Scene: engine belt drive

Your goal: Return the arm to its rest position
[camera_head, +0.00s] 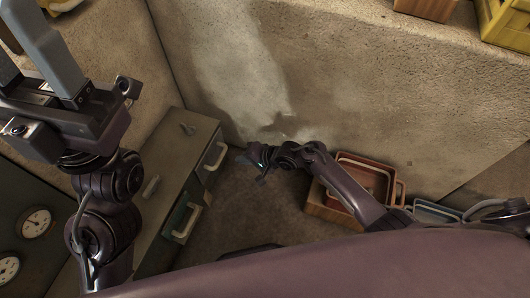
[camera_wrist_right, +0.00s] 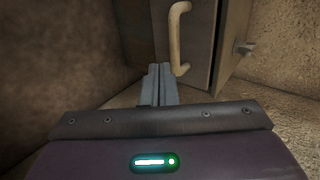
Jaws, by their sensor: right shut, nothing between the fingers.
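My right gripper (camera_head: 257,160) is at the end of the arm that reaches in from the right in the head view, low over the floor and small in the picture. In the right wrist view its fingers (camera_wrist_right: 161,72) lie together, shut, with nothing between them. My left gripper (camera_head: 25,62) is raised large at the upper left of the head view. Its two grey fingers stand apart with nothing seen between them, and their tips are partly cut off by the frame edge.
A grey cabinet (camera_head: 172,160) with pale handles stands left of my right gripper; a pale handle (camera_wrist_right: 177,38) is ahead in the wrist view. Reddish trays (camera_head: 372,176) sit behind my right forearm. A stained wall (camera_head: 340,85) rises behind. Bare floor (camera_head: 245,215) lies between cabinet and trays.

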